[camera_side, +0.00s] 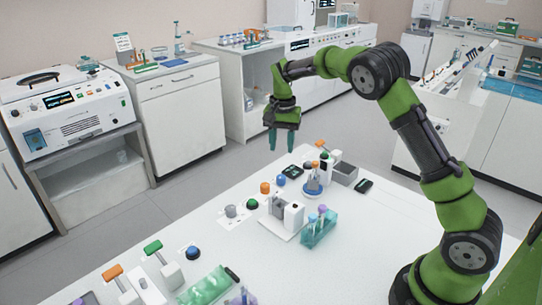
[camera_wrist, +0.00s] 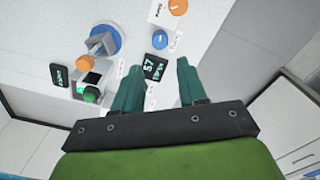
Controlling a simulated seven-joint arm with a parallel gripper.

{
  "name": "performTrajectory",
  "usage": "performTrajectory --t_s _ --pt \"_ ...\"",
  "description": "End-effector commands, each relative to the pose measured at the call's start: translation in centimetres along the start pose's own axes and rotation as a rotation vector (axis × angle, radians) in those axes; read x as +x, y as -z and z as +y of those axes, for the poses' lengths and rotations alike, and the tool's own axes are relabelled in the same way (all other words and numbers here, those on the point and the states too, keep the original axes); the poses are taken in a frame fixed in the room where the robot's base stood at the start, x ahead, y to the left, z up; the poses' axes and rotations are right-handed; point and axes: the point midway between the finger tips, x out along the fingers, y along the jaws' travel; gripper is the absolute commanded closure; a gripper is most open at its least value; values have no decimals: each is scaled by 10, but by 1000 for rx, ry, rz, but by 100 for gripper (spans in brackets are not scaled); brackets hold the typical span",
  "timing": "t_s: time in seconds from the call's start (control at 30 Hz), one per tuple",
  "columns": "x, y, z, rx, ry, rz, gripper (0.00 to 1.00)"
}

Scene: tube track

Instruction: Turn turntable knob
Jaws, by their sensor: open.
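My gripper (camera_side: 282,144) is open and empty, fingers pointing down, above the far edge of the white table in the side view. Its two teal fingers also show in the wrist view (camera_wrist: 158,84). A blue round knob (camera_side: 281,180) and an orange knob (camera_side: 265,187) stand on the table below the gripper. The wrist view shows the blue knob (camera_wrist: 160,40) beyond the fingertips and the orange knob (camera_wrist: 178,7) at the top edge. A blue disc (camera_wrist: 118,42) with a grey piece on it looks like the turntable. The knob labels are too small to read.
A dark display (camera_wrist: 154,68) lies between the fingertips and the blue knob in the wrist view. A green button (camera_wrist: 91,95) is left of the fingers. A teal tube rack (camera_side: 319,230) and a white device (camera_side: 293,216) stand nearer on the table.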

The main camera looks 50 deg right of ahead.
Motion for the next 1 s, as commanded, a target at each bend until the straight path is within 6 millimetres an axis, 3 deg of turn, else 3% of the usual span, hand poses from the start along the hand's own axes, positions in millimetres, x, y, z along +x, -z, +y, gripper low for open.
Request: performTrajectory --t_s 0.1,0.37,0.77,0.83,0.9,1.0 --pt "-26 1 0 2 3 2 58" --pt "-52 1 0 2 0 1 58" --pt "-54 2 0 -13 2 9 58" --pt "-46 4 2 -41 -1 18 58" --pt "-37 -1 8 -74 0 10 58" --pt "-41 -18 19 -138 43 7 58"
